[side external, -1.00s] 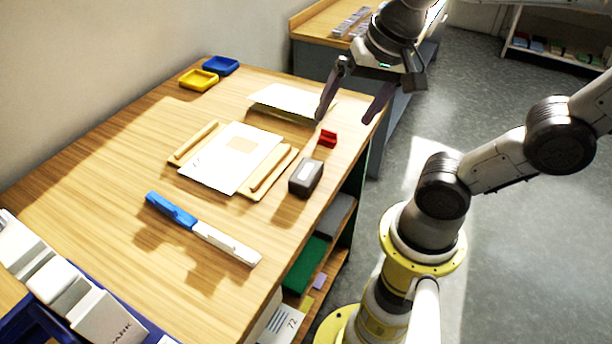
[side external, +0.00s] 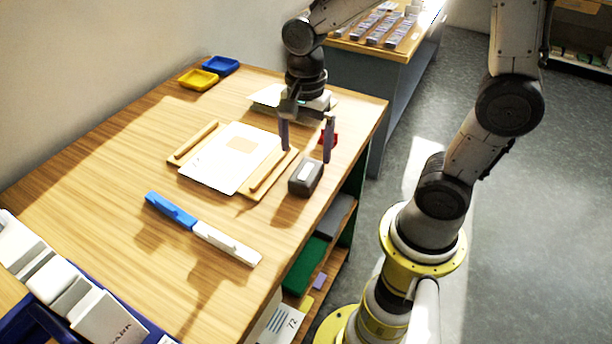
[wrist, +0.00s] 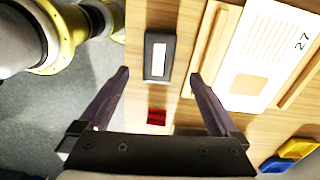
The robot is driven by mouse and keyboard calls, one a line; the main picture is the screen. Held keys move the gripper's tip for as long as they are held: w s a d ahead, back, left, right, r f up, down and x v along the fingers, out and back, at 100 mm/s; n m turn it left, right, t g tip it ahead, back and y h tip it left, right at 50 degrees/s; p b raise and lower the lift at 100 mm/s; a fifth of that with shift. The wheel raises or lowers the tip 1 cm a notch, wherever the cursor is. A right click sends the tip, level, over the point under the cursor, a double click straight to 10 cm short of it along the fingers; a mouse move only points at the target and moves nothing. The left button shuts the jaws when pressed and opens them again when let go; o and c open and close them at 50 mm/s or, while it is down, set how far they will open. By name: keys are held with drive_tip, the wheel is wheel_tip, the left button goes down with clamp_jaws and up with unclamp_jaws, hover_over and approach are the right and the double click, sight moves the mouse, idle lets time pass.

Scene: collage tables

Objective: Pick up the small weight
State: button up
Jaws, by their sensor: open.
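The small weight looks to be the dark grey block (side external: 306,178) with a pale label on top, on the table near its right edge. In the wrist view the block (wrist: 151,66) lies ahead of the fingertips, about midway between them. My gripper (side external: 306,154) is open and empty, pointing down, with its fingertips above and just behind the block in the side view. In the wrist view my gripper (wrist: 160,74) shows both fingers spread wider than the block. They look apart from it; the exact height is hard to tell.
A small red object (side external: 336,139) is partly hidden behind a finger. A white card (side external: 228,165) lies between wooden bars left of the block. A blue and white tool (side external: 200,229) lies nearer the front. Yellow (side external: 198,79) and blue (side external: 220,65) trays stand at the back.

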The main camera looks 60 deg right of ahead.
sight(305, 171)
drive_tip(key=shift+s+a+f, duration=0.1)
drive_tip(key=shift+f, duration=1.65)
drive_tip(key=shift+s+a+f, duration=0.1)
drive_tip(key=shift+f, duration=1.6)
drive_tip(key=shift+w, duration=0.1)
drive_tip(key=shift+r, duration=0.1)
clamp_jaws()
